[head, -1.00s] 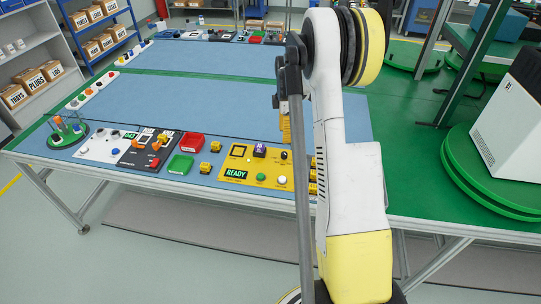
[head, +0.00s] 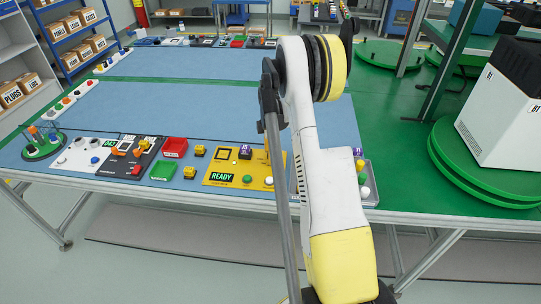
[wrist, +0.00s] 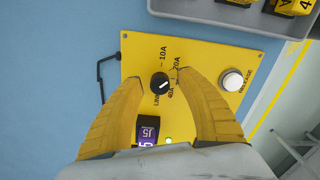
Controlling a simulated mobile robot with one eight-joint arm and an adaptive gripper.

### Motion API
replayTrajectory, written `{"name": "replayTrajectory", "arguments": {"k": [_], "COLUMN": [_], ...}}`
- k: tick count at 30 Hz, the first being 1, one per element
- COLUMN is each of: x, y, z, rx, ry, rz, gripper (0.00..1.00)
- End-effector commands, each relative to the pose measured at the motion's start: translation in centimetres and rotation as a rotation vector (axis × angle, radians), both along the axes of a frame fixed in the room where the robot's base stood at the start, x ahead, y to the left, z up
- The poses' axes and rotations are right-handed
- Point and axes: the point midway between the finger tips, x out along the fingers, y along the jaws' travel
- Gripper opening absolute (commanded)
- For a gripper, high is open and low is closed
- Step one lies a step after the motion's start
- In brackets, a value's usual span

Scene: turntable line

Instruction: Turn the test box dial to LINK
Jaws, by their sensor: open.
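I cannot tell surely which label the mark faces. My gripper (wrist: 160,76) is open, with one yellow finger on each side of the dial and visible gaps to it. In the head view my arm hides most of the gripper and the dial.
A white RELEASE button (wrist: 232,81) sits right of the dial. A grey tray (wrist: 205,14) with yellow blocks borders the panel.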

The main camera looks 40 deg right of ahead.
Motion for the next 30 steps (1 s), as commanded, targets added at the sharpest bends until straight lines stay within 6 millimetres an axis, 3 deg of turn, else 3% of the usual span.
{"name": "replayTrajectory", "arguments": {"k": [1, 5, 19, 30], "x": [0.0, 0.0, 0.01, 0.01], "y": [0.0, 0.0, 0.01, -0.01], "z": [0.02, 0.02, 0.01, -0.01], "rx": [0.0, 0.0, 0.0, 0.0], "ry": [0.0, 0.0, 0.001, 0.001], "rz": [0.0, 0.0, -0.067, -0.354], "gripper": [0.4, 0.01, 0.0, 0.0]}}
